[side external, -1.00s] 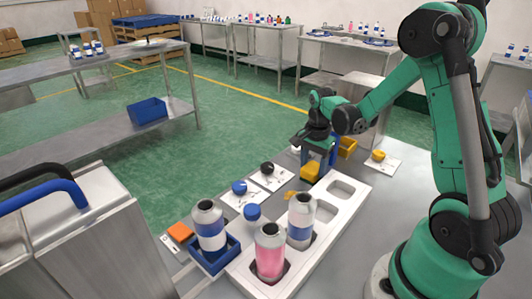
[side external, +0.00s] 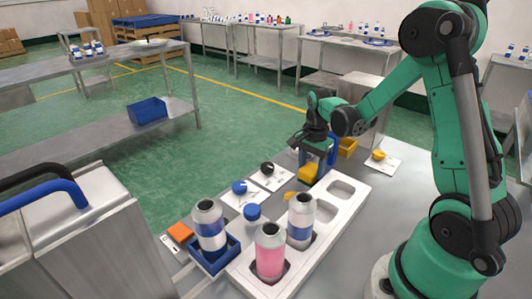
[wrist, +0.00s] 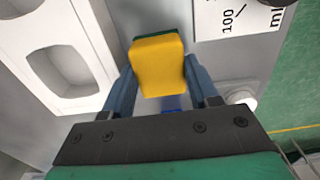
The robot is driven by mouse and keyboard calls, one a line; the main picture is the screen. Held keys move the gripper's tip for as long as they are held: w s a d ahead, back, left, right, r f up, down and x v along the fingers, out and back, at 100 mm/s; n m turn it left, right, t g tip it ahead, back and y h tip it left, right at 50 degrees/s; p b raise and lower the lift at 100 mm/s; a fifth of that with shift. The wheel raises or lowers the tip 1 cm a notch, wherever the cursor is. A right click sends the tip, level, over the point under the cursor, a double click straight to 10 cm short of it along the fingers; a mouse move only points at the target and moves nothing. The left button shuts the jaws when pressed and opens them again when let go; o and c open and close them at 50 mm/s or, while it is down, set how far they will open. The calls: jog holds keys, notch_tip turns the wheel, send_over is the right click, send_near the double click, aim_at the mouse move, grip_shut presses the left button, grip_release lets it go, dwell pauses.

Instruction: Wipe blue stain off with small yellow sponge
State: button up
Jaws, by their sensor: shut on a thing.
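My gripper (side external: 318,158) is shut on the small yellow sponge (side external: 307,174), low over the grey table beside the white tray. In the wrist view, the sponge (wrist: 157,66) sits between the blue fingers and has a dark green layer along its far edge. A small blue patch (wrist: 172,103) shows between the fingers just behind the sponge; I cannot tell whether it is the stain. The sponge and fingers hide the surface under them, and I cannot tell whether the sponge touches the table.
The white tray (side external: 340,206) holds a pink bottle (side external: 269,250) and a clear, blue-banded bottle (side external: 300,220). Another bottle (side external: 209,225) stands in a blue holder. White cards with a blue knob (side external: 239,187) and a black knob (side external: 267,168) lie left of my gripper.

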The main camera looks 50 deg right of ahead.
jog(key=shift+a+f, duration=0.1)
jog(key=shift+a, duration=1.35)
grip_shut()
jog(key=shift+d+f, duration=0.1)
jog(key=shift+d, duration=3.1)
jog(key=shift+a, duration=3.15)
jog(key=shift+d, duration=0.15)
jog(key=shift+d+f, duration=0.15)
jog(key=shift+d, duration=2.85)
